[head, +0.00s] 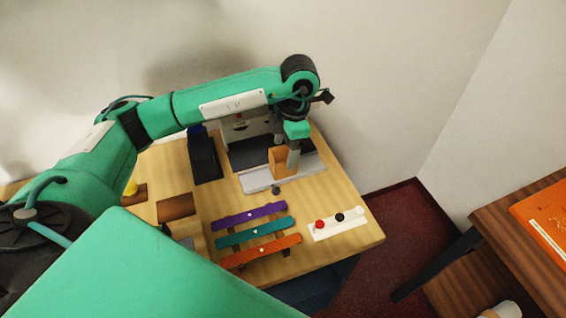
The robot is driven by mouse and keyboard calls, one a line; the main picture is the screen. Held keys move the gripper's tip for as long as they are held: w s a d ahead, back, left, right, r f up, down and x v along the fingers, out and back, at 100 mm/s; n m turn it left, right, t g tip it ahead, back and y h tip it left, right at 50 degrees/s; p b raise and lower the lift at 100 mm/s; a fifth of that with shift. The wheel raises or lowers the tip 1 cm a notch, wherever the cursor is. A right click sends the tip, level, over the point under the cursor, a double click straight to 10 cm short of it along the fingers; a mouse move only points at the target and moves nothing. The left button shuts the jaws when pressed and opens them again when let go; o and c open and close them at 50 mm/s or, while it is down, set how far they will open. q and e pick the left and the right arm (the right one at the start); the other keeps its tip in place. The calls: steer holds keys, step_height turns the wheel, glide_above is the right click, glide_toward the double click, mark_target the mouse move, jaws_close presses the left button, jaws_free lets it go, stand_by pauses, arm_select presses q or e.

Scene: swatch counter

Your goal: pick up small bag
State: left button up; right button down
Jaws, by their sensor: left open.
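A small tan-orange bag (277,166) stands on the light grey base (312,172) near the back right of the wooden counter. My left gripper (286,152) points down right at the bag. Its fingers are open, one behind the bag and one in front of its right side, partly covering it. I cannot tell whether the fingers touch the bag. My right gripper is not in view.
A black stand (205,158) is left of the base. In front lie purple (249,216), teal (255,232) and orange (260,252) strips, and a white strip (336,226) with coloured knobs. A wall rises behind the counter. Another table (490,222) stands right.

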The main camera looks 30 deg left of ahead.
mark_target(283, 158)
arm_select(q)
steer(key=f, duration=0.1)
steer(key=f+p, duration=0.1)
steer(key=f, duration=0.2)
steer(key=shift+s+a+f, duration=0.15)
steer(key=shift+s+f, duration=0.15)
steer(key=shift+f, duration=0.15)
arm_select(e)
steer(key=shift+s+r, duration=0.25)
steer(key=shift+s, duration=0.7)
arm_select(q)
steer(key=shift+c, duration=0.9)
steer(key=c, duration=0.9)
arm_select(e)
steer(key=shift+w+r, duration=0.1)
arm_select(q)
steer(key=shift+o, duration=0.2)
